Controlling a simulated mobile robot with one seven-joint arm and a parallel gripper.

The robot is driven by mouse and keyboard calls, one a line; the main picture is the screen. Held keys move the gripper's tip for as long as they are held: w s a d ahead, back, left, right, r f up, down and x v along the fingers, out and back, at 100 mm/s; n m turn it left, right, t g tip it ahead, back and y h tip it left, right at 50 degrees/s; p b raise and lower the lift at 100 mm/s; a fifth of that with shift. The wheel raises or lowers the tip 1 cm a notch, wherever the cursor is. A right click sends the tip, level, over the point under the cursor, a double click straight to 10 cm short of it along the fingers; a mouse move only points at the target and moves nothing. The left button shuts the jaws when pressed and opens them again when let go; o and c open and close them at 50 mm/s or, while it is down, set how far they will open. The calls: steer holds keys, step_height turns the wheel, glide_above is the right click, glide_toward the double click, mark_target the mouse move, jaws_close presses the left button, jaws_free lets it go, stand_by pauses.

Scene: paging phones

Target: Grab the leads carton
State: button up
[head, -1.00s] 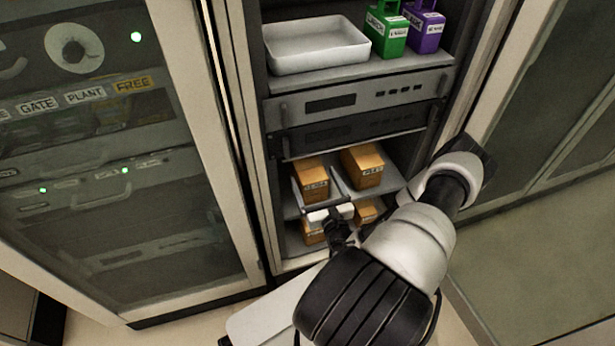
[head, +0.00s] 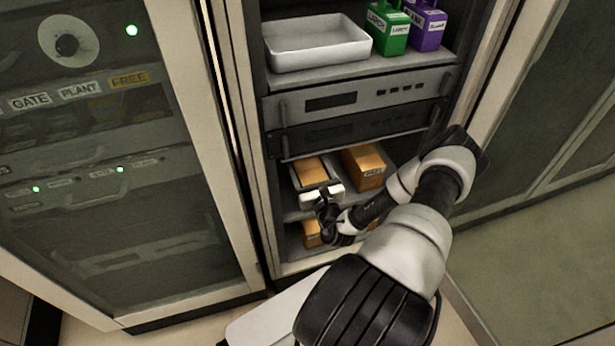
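Orange-brown cartons stand on two low shelves of the open rack. On the upper of these shelves are a left carton (head: 311,170) and a right carton (head: 364,168). A lower carton (head: 311,234) shows below, and another is mostly hidden by my arm. The labels are too small to read, so I cannot tell which is the leads carton. My gripper (head: 312,172) is open at the upper left carton, its fingers reaching along the carton's two sides. Its white body hides the carton's front and label. I cannot tell whether the fingers touch it.
Dark rack units (head: 358,103) sit just above the cartons. Higher up, a shelf holds a white tray (head: 315,55), a green tagged block (head: 388,30) and a purple one (head: 426,28). A closed glass-door cabinet (head: 100,190) stands left, and the rack's side posts flank the opening.

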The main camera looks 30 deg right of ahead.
steer(key=c, duration=1.4)
steer(key=shift+c, duration=0.6)
steer(key=shift+r, duration=0.15)
